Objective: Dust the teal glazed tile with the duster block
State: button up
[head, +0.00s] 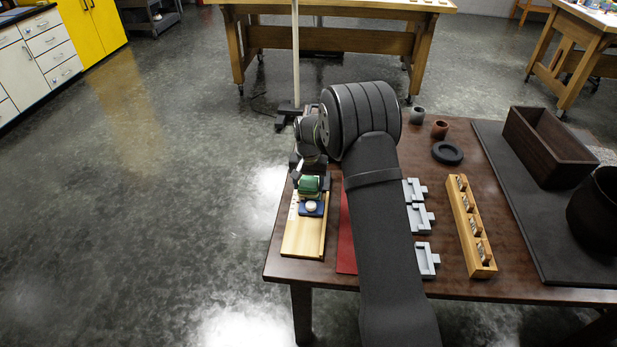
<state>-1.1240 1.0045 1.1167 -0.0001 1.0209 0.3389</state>
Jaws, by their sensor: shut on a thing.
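In the head view my gripper (310,177) is low at the far end of the pale wooden board (302,240), at the table's left edge. It is shut on a small green block (309,186), which looks like the duster block. Just in front of the block, a dark blue square piece (313,213) with a round cream top lies on the board. I cannot tell a teal glazed tile apart here; the gripper and block hide part of the board. Whether the block touches anything below it is unclear.
My arm covers much of a red mat (346,235). To its right are several light grey holders (420,219), a wooden rack (470,225), a black ring dish (447,153), two small cups (440,129), and a dark box (550,145) on a dark mat (515,180).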

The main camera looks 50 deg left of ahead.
jog(key=shift+f, duration=0.75)
jog(key=shift+w+d, duration=0.6)
jog(key=shift+c, duration=0.3)
jog(key=shift+w+d, duration=0.5)
jog(key=shift+s+a, duration=1.05)
jog(key=shift+w+d, duration=1.05)
jog(key=shift+d, duration=0.05)
jog(key=shift+s+a, duration=0.9)
jog(key=shift+a, duration=0.05)
jog(key=r, duration=0.3)
jog(key=shift+s+a+r, duration=0.1)
jog(key=shift+s+a, duration=0.1)
jog(key=shift+s, duration=0.05)
jog(key=shift+r, duration=2.5)
